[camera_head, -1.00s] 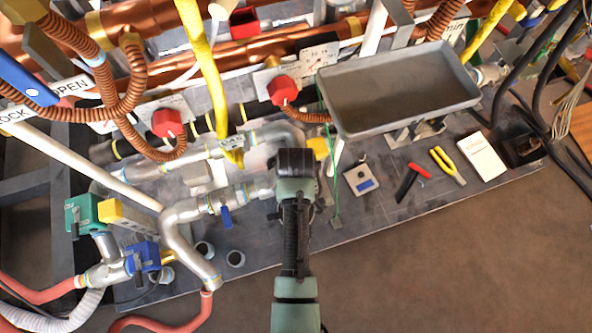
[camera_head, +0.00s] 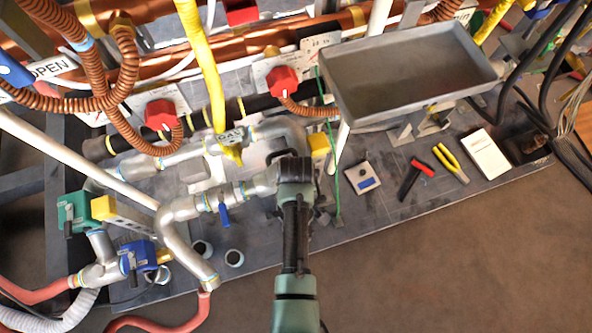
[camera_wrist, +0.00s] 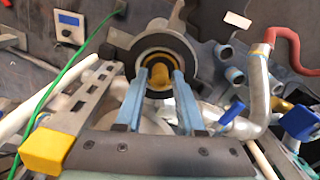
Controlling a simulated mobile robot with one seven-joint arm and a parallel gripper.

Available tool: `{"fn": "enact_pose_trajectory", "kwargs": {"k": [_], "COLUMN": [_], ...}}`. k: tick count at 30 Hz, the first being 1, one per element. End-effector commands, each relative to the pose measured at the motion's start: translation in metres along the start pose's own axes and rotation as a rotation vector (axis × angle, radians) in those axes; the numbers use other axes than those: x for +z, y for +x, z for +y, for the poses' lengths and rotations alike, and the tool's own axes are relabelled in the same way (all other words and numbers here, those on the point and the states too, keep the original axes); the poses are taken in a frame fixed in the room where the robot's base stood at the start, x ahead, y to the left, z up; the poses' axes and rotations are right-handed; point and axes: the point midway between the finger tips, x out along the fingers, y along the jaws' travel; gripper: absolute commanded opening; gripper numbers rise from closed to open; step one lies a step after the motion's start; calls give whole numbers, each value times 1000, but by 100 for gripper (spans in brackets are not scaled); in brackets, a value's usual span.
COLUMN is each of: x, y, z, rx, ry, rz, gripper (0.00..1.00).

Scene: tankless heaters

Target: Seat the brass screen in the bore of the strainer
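The brass screen (camera_wrist: 160,75) shows as a yellow cylinder between my fingertips in the wrist view. My gripper (camera_wrist: 160,84) has pale blue fingers, one on each side of the screen, and they appear to touch it. Just beyond the fingertips is the round, dark-lined bore of the strainer (camera_wrist: 188,52), a grey metal ring. The screen lines up roughly with the bore; how far it sits inside, if at all, I cannot tell. In the head view my wrist (camera_head: 294,170) hides the fingers, the screen and the bore.
A grey tray (camera_head: 410,112) overhangs the board at right. A silver pipe with a blue-handled valve (camera_head: 224,213) lies left of my wrist. A yellow-ended bracket (camera_wrist: 45,150) and a green cord (camera_wrist: 62,75) are close by at left in the wrist view. Pliers (camera_head: 450,164) lie right.

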Motion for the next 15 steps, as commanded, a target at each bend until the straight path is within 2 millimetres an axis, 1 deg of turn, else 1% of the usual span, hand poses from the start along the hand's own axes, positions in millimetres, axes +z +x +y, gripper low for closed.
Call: {"fn": "enact_pose_trajectory", "kwargs": {"k": [1,2,3,11,14,15], "x": [0,0,0,0,0,0], "y": [0,0,0,-1,-9,-14], "z": [0,0,0,0,0,0], "rx": [0,0,0,0,1,1], "ry": [0,0,0,0,0,0], "rz": [0,0,0,0,1,1], "gripper": [49,54,55,55,55,55]}}
